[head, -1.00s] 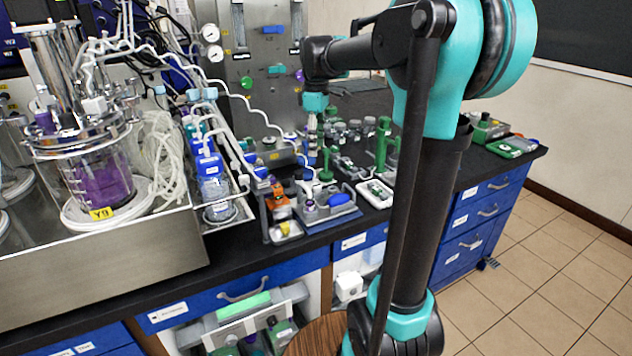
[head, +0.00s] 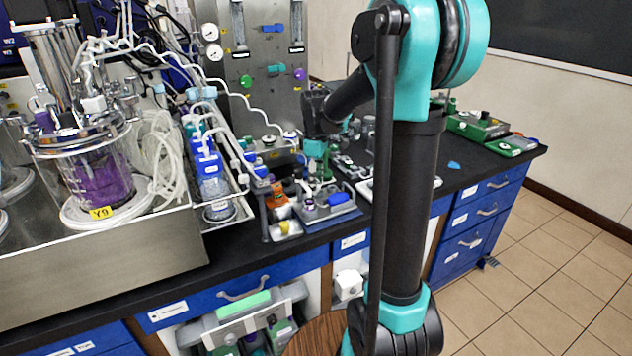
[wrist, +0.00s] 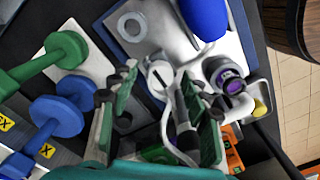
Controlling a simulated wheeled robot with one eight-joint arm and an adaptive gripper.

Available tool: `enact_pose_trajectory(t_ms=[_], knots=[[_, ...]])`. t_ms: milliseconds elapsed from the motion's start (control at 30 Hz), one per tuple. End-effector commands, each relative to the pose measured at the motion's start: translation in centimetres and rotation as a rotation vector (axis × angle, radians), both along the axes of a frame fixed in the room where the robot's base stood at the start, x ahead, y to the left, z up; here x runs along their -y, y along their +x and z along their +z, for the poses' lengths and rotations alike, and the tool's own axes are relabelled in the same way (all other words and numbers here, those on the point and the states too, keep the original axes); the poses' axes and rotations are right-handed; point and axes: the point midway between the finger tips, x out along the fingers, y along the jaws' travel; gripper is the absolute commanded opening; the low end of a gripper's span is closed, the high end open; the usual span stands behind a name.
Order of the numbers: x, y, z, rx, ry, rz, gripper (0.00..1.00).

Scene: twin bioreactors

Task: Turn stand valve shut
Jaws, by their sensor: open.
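A small grey stand (head: 345,213) with a blue-topped part and a purple-ringed bottle (head: 309,208) sits near the bench's front edge. In the wrist view, a small white round piece with a dark slot (wrist: 160,73), probably the stand valve, shows between my fingers, with a white tube beside it. My gripper (wrist: 163,88) is open, one green finger on each side of this piece; I cannot tell whether either touches it. In the head view, my gripper (head: 318,176) points down just above the stand, its fingertips hard to make out.
In the wrist view, a blue knob (wrist: 207,15) and the purple-ringed bottle (wrist: 229,77) stand close to the fingers. A green knob (wrist: 66,49) and a blue knob (wrist: 57,116) are at the left. A glass vessel with purple liquid (head: 104,182) stands far left.

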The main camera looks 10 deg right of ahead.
Motion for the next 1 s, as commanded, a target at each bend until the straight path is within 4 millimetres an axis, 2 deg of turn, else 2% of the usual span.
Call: enact_pose_trajectory(t_ms=[133, 500, 767, 1000], knots=[[0.0, 0.0, 0.02, 0.0, 0.0, 0.0, 0.47], [0.0, 0.0, 0.05, 0.0, 0.0, 0.0, 0.01], [0.0, 0.0, 0.05, 0.0, 0.0, -0.017, 0.0], [0.0, 0.01, 0.06, 0.0, 0.0, -0.119, 0.0]])
